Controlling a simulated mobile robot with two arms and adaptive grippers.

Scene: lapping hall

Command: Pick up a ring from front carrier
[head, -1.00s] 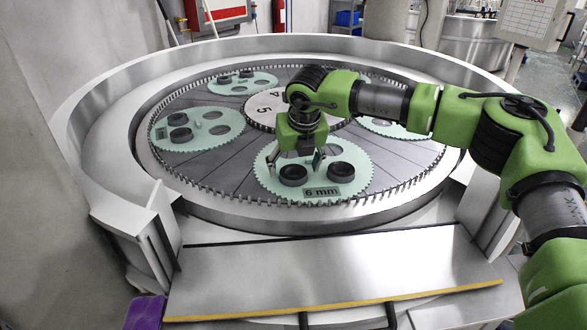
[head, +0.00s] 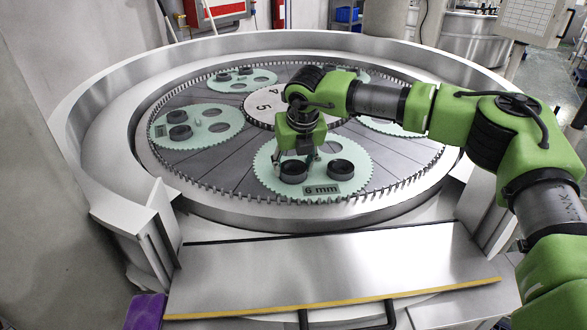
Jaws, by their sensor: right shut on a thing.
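The front carrier (head: 267,178) is a pale green toothed disc marked "6 mm". It lies flat on the grey lapping plate at the front. Two dark rings are on it: a left ring (head: 293,172) and a right ring (head: 340,169). My right gripper (head: 294,160) points down over the left ring and is shut on it. The ring seems still at the carrier's level. The fingers hide part of its far side. The right ring stands free beside the gripper. My left gripper is not in view.
A left carrier (head: 205,140) with dark rings and a back carrier (head: 262,77) lie on the same plate. A toothed rim and a high grey wall (head: 85,115) surround it. A flat metal shelf (head: 330,268) with a yellow edge is at the front, clear.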

